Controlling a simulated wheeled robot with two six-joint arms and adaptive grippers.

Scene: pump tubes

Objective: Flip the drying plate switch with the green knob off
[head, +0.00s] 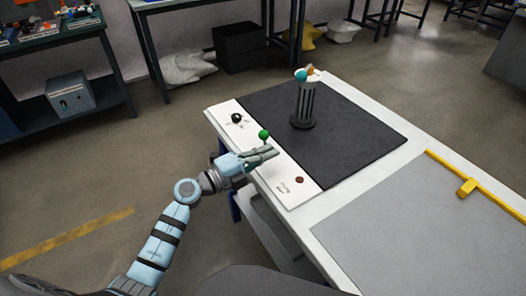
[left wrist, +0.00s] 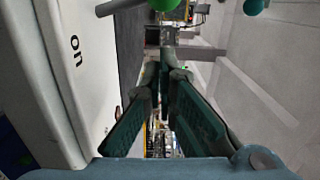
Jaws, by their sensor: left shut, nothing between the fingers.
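The drying plate (head: 350,155) is a dark square set in a white-framed table with a white control strip (head: 290,180) along its near left edge. The green knob (head: 264,134) stands up on this strip, on a switch stem. It also shows at the top of the left wrist view (left wrist: 163,4), cut off by the edge. My left gripper (head: 275,151) is shut and empty, just below the green knob in the head view. In the left wrist view its fingertips (left wrist: 166,55) meet, and the word "on" is on the white panel (left wrist: 60,60). My right gripper is not in view.
A black dial (head: 237,118) and a reddish-brown button (head: 299,180) sit on the strip. A dark ribbed holder (head: 304,105) with teal and orange tops stands on the plate. A grey board (head: 430,225) with a yellow rail (head: 480,185) lies at right.

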